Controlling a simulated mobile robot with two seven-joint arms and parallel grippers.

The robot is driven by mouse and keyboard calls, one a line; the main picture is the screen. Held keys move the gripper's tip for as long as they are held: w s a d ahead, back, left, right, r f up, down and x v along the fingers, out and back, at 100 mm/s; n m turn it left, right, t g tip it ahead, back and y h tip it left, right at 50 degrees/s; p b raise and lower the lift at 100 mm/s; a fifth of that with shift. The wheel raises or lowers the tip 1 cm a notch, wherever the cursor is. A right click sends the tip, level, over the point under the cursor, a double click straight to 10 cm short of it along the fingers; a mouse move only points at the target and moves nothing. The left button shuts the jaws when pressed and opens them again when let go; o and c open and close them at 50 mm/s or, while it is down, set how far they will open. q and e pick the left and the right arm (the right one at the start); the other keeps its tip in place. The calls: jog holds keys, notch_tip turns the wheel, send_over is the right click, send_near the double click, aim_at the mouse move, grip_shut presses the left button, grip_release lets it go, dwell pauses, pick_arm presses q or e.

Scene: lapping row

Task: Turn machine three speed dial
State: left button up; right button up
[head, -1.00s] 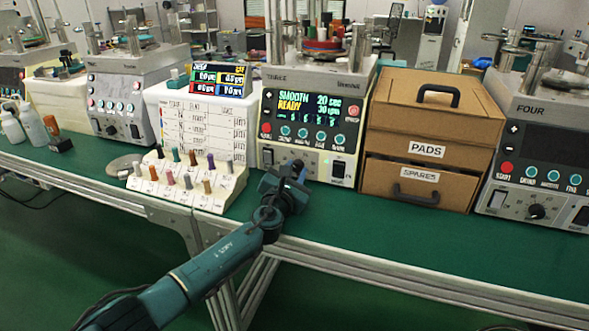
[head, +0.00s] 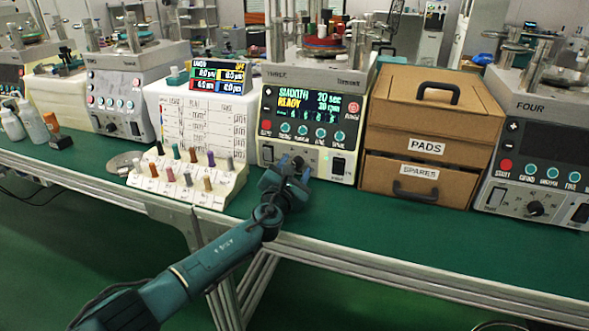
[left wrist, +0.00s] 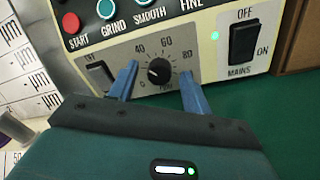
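Machine three (head: 312,122) stands on the green bench, its display lit with SMOOTH and READY. Its speed dial (left wrist: 159,70) is a round black knob on the grey lower panel, with 40, 60 and 80 printed around it. My left gripper (head: 294,168) is in front of this panel. In the left wrist view, its two blue fingers are spread on either side of the dial, with a gap at each side. The gripper is open and empty. In the head view the gripper partly covers the dial. My right gripper is not in view.
The black MAINS switch (left wrist: 243,43) is right of the dial, and another black switch (left wrist: 100,74) is close to the left finger. A rack of coloured pegs (head: 185,190) stands left of the gripper. Cardboard PADS and SPARES boxes (head: 432,130) stand to the right.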

pick_arm(q)
jog(key=shift+s, duration=0.1)
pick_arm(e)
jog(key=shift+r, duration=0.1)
pick_arm(q)
jog(key=shift+s+a+p, duration=0.1)
jog(key=shift+s+p, duration=0.15)
jog(key=shift+p, duration=0.15)
jog(key=p+v, duration=0.2)
jog(key=v, duration=0.2)
jog(key=shift+s+r, duration=0.15)
jog(key=shift+s, duration=0.05)
jog(key=p+v, duration=0.2)
jog(key=v, duration=0.5)
jog(key=shift+s+a, duration=0.1)
jog(key=shift+s+a+f, duration=0.1)
jog(key=shift+s+f, duration=0.1)
jog(key=shift+s, duration=0.2)
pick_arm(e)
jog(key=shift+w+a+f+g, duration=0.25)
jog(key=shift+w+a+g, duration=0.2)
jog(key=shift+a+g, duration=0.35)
